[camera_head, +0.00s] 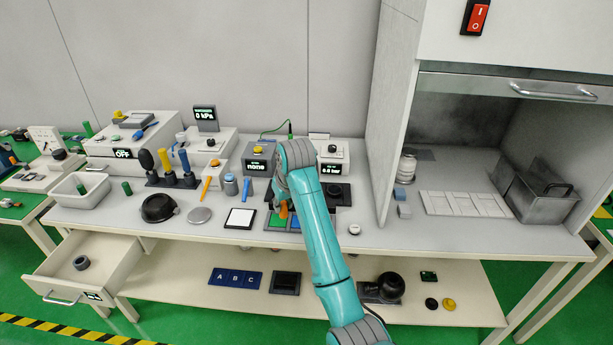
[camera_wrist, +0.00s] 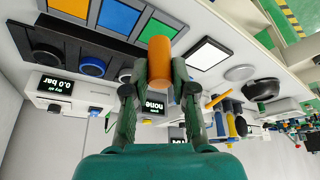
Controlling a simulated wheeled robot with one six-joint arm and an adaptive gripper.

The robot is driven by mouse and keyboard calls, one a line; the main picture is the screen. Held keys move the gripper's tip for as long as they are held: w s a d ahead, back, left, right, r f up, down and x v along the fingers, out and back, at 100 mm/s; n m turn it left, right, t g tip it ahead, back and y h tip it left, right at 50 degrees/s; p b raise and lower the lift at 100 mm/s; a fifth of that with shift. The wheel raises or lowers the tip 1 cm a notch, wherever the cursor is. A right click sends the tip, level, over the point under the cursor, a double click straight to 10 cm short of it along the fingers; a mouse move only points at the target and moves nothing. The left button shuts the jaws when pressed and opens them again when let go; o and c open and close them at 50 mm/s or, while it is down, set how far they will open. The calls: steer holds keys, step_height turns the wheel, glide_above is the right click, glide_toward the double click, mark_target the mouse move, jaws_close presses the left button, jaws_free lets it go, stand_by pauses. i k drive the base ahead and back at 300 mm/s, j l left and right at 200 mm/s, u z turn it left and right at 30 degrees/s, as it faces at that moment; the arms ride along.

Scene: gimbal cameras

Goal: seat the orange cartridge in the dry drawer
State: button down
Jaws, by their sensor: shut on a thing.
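The orange cartridge (camera_wrist: 160,62) is a plain orange cylinder held between the fingertips of my gripper (camera_wrist: 160,78). In the head view the cartridge (camera_head: 283,211) hangs below my gripper (camera_head: 281,198), in front of the colour-square panel; the arm partly hides this spot. A drawer (camera_head: 125,268) stands pulled open under the bench's left end, far left of my gripper. A dark grey ring (camera_head: 81,262) lies in it. Its small dark front label is too small to read, so I cannot confirm that it is the dry drawer.
The colour-square panel (camera_wrist: 118,16) is close to the cartridge. A black bowl (camera_head: 158,208), a grey disc (camera_head: 199,215), a white pad (camera_head: 240,218) and upright handled tools (camera_head: 187,168) stand between my gripper and the drawer. A white tray (camera_head: 80,190) is above the drawer.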

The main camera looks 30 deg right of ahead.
mark_target(89, 267)
steer(key=i+l, duration=0.1)
steer(key=i, duration=0.8)
